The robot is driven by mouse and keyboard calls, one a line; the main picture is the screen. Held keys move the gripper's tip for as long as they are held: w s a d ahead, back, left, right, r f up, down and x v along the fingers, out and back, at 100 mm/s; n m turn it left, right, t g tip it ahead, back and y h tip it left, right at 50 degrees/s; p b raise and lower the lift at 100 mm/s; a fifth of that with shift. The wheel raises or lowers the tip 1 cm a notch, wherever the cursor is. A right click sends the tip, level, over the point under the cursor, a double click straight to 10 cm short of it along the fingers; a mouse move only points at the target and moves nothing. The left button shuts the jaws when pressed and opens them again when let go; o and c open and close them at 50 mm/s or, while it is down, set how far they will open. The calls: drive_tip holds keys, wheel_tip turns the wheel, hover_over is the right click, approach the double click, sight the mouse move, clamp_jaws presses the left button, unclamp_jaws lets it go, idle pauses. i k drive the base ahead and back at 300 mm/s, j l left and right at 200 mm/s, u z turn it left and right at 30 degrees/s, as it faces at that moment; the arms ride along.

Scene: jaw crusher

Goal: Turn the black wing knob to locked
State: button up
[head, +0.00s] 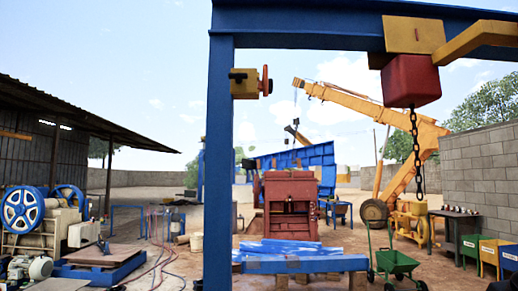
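I cannot make out a black wing knob anywhere in the head view; it is hidden, out of frame or too small to tell. A yellow box (244,83) with a red handle or wheel (266,81) on its right side is fixed high on the blue post. A red jaw crusher (290,206) stands in the middle distance behind a blue frame. My gripper is not in view. A small dark shape cuts into the bottom right corner, and I cannot tell what it is.
A blue gantry post (218,180) rises left of centre. A red hoist block (410,80) hangs a chain (416,150). A green wheelbarrow (396,262) and coloured bins (468,247) stand at the right. A motor (30,268) and hoses (160,255) lie left.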

sight(238, 77)
drive_tip(key=j, duration=1.35)
drive_tip(key=i, duration=0.3)
drive_tip(key=j+z, duration=0.05)
